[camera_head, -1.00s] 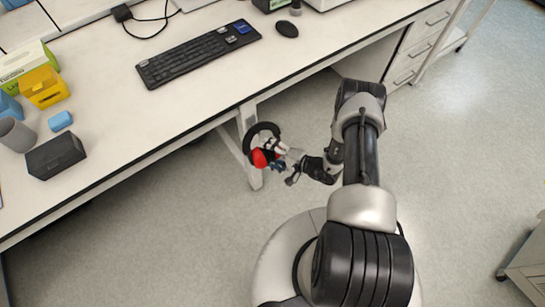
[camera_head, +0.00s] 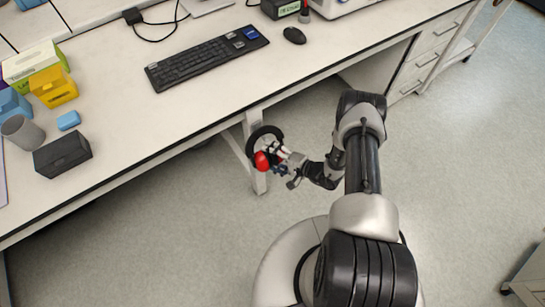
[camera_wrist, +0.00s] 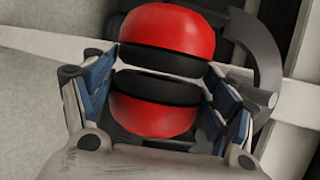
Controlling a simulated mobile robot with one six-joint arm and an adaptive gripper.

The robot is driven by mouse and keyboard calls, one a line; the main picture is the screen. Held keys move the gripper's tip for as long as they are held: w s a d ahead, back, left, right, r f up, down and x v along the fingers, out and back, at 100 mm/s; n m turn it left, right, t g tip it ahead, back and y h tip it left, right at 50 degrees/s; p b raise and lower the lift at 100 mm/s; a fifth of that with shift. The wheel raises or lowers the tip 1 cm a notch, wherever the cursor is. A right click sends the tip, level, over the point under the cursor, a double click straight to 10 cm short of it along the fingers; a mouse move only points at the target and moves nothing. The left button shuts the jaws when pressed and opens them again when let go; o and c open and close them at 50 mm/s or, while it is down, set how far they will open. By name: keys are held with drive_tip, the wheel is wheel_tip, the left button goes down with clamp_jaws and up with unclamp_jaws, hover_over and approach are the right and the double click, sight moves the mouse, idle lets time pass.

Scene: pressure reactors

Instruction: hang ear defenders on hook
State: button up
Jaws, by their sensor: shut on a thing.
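The ear defenders, with red cups and a black headband, show in the head view (camera_head: 262,161) just off the front edge of the bench. My gripper (camera_head: 276,158) is shut on them and holds them in the air over the floor side. In the wrist view, the two red cups (camera_wrist: 166,35) with black cushions lie between the fingers of my gripper (camera_wrist: 160,92), pressed close together. Part of the dark headband (camera_wrist: 268,50) curves at the right. I cannot make out a hook in either view.
The white bench (camera_head: 190,113) runs along the left and top, with a keyboard (camera_head: 207,59), mouse (camera_head: 294,35), black box (camera_head: 62,154), grey cup (camera_head: 22,132) and yellow box (camera_head: 54,87) on it. A bench leg stands beside the ear defenders. The floor (camera_head: 170,235) in front is open.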

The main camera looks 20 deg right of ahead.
drive_tip(key=o, duration=0.9)
drive_tip(key=shift+s+f, duration=0.1)
drive_tip(key=shift+f, duration=0.15)
drive_tip(key=o, duration=0.4)
drive_tip(key=shift+r, duration=0.1)
drive_tip(key=v, duration=1.2)
drive_tip(key=shift+r, duration=0.1)
